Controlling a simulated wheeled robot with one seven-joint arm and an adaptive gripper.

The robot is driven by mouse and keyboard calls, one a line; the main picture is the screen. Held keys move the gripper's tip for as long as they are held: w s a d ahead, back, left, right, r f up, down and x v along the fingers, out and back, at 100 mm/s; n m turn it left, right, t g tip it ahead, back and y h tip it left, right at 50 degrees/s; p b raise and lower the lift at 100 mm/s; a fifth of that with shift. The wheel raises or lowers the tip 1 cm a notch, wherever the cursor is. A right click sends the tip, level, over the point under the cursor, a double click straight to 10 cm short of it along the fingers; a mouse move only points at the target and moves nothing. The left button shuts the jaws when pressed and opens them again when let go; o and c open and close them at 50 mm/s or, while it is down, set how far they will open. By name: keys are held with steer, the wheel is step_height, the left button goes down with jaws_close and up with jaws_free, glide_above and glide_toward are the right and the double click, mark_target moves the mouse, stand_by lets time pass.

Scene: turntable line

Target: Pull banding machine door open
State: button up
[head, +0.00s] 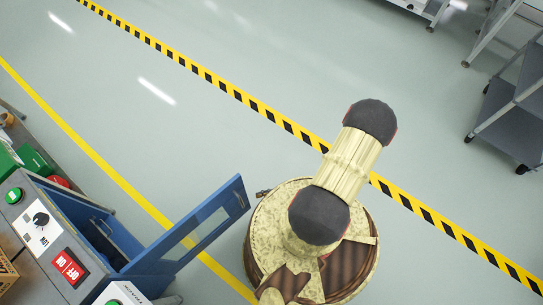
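The blue banding machine door (181,246) has a window and stands swung out from the banding machine (38,250) at the lower left. The opening behind it shows a dark blue inside. A small dark part, seemingly the tip of my gripper (263,193), pokes out from under my arm, just right of the door's free edge. A small gap shows between it and the door. The rest of my gripper is hidden under my arm, so its fingers cannot be made out.
The machine's top carries a green button (14,195), a black knob (40,219) and a red switch panel (69,268). Yellow and striped floor lines cross the clear grey floor. A grey cart (510,115) stands at the right.

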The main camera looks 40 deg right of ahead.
steer(key=v, duration=0.3)
steer(key=shift+s+d, duration=0.1)
stand_by(0.5)
